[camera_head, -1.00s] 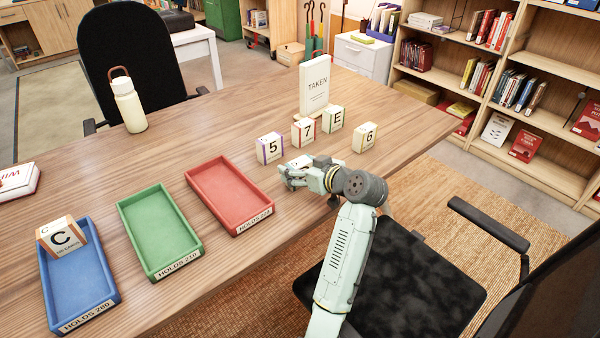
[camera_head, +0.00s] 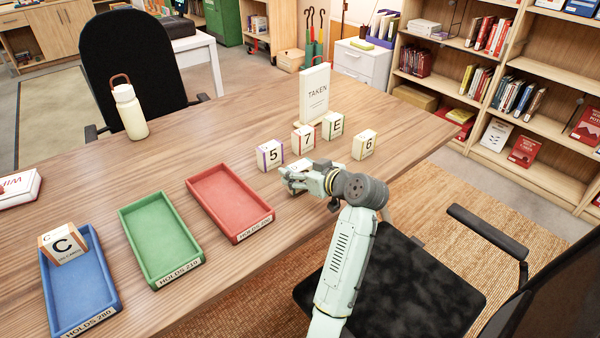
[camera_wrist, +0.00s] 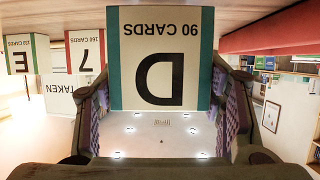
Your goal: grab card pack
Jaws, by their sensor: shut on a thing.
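My gripper (camera_head: 290,181) is low over the table's near side, right of the red tray. In the wrist view, the card pack D (camera_wrist: 160,60) fills the space between the two fingers. It is white with green edges, reads "90 cards" and appears upside down. My gripper is shut on it. In the head view my gripper mostly hides this pack, and I cannot tell whether it touches the table. Other packs stand just beyond: 5 (camera_head: 270,155), 7 (camera_head: 303,139), E (camera_head: 333,125) and 6 (camera_head: 364,145). Pack C (camera_head: 63,245) is in the blue tray.
The blue tray (camera_head: 95,309), green tray (camera_head: 160,238) and red tray (camera_head: 230,203) lie to the left; green and red are empty. A "TAKEN" sign (camera_head: 316,93) stands behind the packs. A bottle (camera_head: 130,112) stands farther back. A black chair (camera_head: 400,270) is at the near edge.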

